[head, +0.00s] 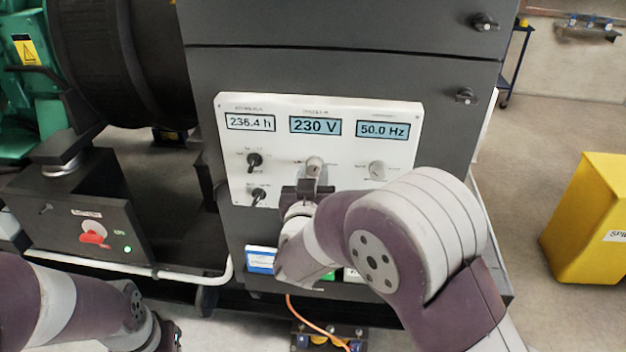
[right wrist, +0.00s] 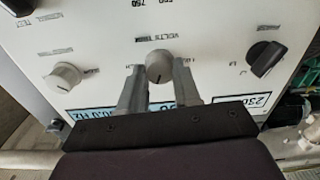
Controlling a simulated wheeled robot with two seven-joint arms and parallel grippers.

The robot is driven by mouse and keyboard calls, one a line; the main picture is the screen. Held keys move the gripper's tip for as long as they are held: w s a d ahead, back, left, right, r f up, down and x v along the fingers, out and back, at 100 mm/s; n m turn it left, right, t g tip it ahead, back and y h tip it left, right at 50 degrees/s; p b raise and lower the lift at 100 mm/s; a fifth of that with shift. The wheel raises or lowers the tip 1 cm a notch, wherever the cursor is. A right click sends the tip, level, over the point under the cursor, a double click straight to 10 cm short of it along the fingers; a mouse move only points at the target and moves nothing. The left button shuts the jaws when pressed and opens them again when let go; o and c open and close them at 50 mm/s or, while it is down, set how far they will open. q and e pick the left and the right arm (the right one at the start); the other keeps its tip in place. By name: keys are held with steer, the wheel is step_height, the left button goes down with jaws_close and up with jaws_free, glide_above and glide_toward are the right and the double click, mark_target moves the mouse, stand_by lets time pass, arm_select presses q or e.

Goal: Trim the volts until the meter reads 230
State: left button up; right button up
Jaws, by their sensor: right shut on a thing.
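The white control panel (head: 232,185) is on the front of the dark cabinet. Its middle display, the volt meter (head: 315,125), reads 230 V. The volts trim knob (head: 314,166) is a round grey knob below that meter. It also shows in the right wrist view (right wrist: 159,66) under the label "VOLTS TRIM". My right gripper (head: 310,184) is at the knob, and in the right wrist view its two fingers are on either side of it, shut on it. My left arm shows at the lower left of the head view, but its fingers are not clearly visible.
A second round knob (head: 376,170) is right of the trim knob. Two black switches (head: 254,161) are to its left. Other displays read 236.4 h (head: 250,123) and 50.0 Hz (head: 383,130). A black box with a red switch (head: 93,237) stands left, a yellow bin (head: 590,220) right.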

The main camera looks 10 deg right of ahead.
steer(key=o, duration=1.1)
steer(key=shift+c, duration=0.2)
steer(key=b+v, duration=0.1)
steer(key=v, duration=1.1)
steer(key=shift+s+a, duration=0.15)
steer(key=shift+s, duration=0.2)
steer(key=shift+f, duration=0.1)
